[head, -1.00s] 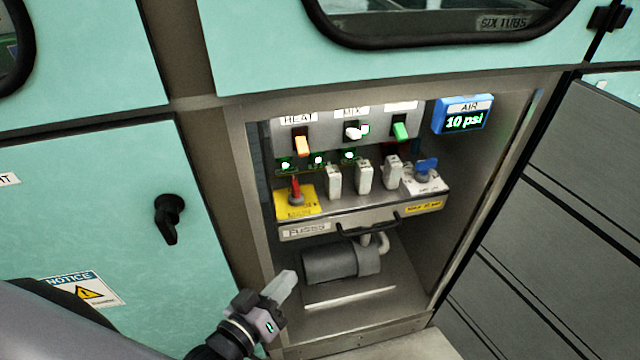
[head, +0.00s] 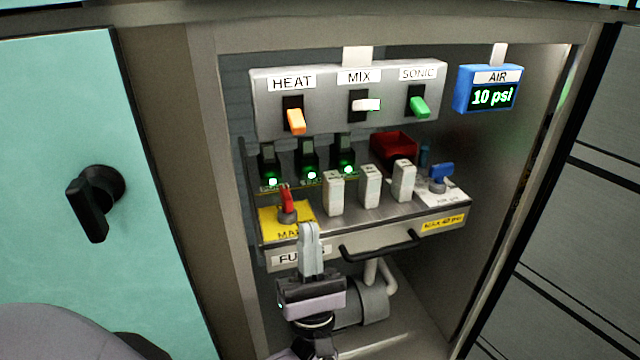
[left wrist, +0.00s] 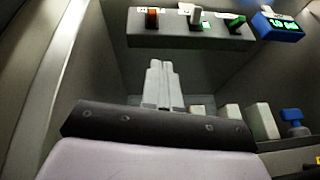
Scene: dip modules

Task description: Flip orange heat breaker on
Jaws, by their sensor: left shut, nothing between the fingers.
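The orange heat breaker (head: 296,121) is a toggle under the HEAT label on a grey panel (head: 262,110); its lever slants downward in the head view. It also shows at the top of the left wrist view (left wrist: 152,18). My left gripper (head: 308,228) is shut and empty. It points up in front of the fuse tray's front edge, below the heat breaker and apart from it. In the left wrist view its closed fingers (left wrist: 158,66) point toward the panel. My right gripper is not in view.
A white MIX lever (head: 367,104) and green SONIC lever (head: 420,107) sit right of the heat breaker. Below stand a red switch (head: 287,202) on a yellow plate, several white fuses (head: 370,187) and a blue valve (head: 441,173). Cabinet side walls border the recess.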

